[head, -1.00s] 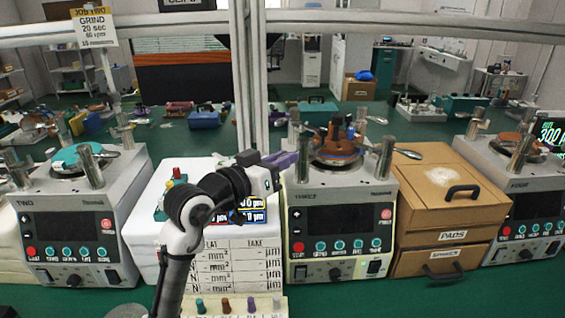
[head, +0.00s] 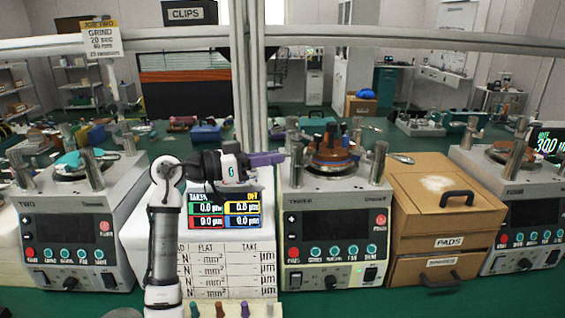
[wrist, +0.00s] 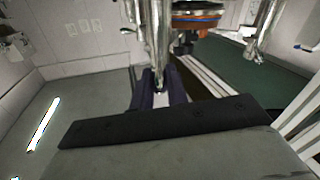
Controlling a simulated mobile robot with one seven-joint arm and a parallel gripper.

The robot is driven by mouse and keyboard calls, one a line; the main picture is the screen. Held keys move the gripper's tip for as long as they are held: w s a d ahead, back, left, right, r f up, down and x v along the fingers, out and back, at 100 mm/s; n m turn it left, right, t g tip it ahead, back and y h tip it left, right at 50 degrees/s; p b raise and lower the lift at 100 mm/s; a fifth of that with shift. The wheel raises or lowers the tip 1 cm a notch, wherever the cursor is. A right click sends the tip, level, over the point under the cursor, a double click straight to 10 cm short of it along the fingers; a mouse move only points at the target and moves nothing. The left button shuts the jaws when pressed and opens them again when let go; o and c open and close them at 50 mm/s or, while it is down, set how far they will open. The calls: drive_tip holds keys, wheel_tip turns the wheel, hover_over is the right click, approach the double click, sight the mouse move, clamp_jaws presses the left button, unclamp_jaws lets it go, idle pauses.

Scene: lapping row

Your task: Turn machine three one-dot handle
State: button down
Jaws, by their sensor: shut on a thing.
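Machine three (head: 340,187), a grey bench machine with a dark screen and coloured buttons, stands right of centre in the head view. Its brown-orange disc (head: 333,154) sits on top between metal posts. My gripper (head: 281,158) reaches in from the left, its purple fingers at the machine's upper left post (head: 297,165). In the wrist view the fingers (wrist: 160,98) are shut on a small metal part at the lower end of a shiny post (wrist: 156,35). The disc shows above right (wrist: 197,14). I cannot make out any dots on the held part.
Machine two (head: 70,205) stands left. A brown drawer box (head: 440,200) stands close on machine three's right, with another machine (head: 520,190) beyond. A readout (head: 224,209) sits beneath my gripper. A rail (head: 400,50) and upright (head: 250,90) are behind.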

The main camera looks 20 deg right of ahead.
drive_tip(key=shift+f+g, duration=0.1)
drive_tip(key=shift+g, duration=0.2)
drive_tip(key=c, duration=1.4)
unclamp_jaws()
drive_tip(key=shift+s+a+b, duration=0.15)
drive_tip(key=shift+a+b, duration=1.5)
drive_tip(key=shift+a, duration=5.25)
drive_tip(key=shift+c, duration=0.4)
